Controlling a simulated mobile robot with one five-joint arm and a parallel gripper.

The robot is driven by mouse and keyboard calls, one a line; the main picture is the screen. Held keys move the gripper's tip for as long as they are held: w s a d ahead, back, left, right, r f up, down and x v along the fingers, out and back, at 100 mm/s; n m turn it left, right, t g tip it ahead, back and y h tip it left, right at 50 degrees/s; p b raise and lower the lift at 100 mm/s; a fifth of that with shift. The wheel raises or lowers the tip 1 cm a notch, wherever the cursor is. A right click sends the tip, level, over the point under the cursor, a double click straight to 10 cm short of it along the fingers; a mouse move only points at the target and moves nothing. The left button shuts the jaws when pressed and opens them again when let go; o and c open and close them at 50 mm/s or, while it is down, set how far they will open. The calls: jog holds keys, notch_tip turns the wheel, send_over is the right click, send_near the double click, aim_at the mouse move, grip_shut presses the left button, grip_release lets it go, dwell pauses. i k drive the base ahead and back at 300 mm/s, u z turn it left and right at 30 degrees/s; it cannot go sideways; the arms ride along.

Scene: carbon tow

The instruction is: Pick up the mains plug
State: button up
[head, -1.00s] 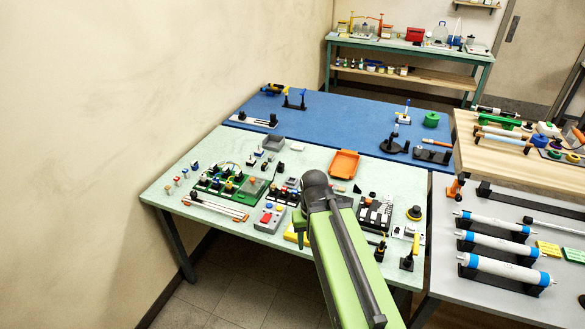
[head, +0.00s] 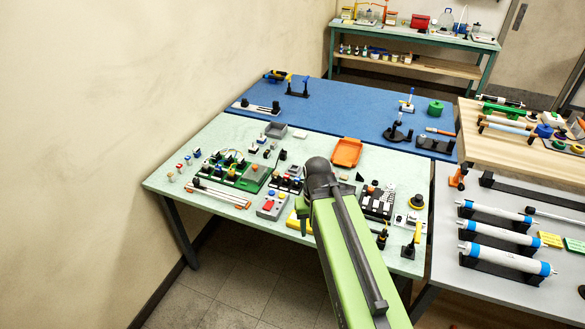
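The mains plug cannot be picked out for sure. Several small dark and white pieces lie on the pale green table (head: 163,184), too small to name; a small black piece (head: 283,155) stands near its middle. My green arm reaches in from the bottom, and its dark joint is over the table's front half. The arm also covers part of the table.
An orange tray (head: 347,152) lies at the table's back edge, with a grey tray (head: 276,130) to its left. Circuit boards and a grey button box (head: 272,207) crowd the front. A blue mat (head: 340,105) lies behind. A grey table (head: 450,255) with white cylinders is at right.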

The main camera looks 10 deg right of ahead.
aim_at(284, 154)
jog(key=u, duration=0.45)
jog(key=i, duration=0.5)
jog(key=u, duration=0.65)
jog(key=i, duration=1.9)
jog(key=z, duration=0.35)
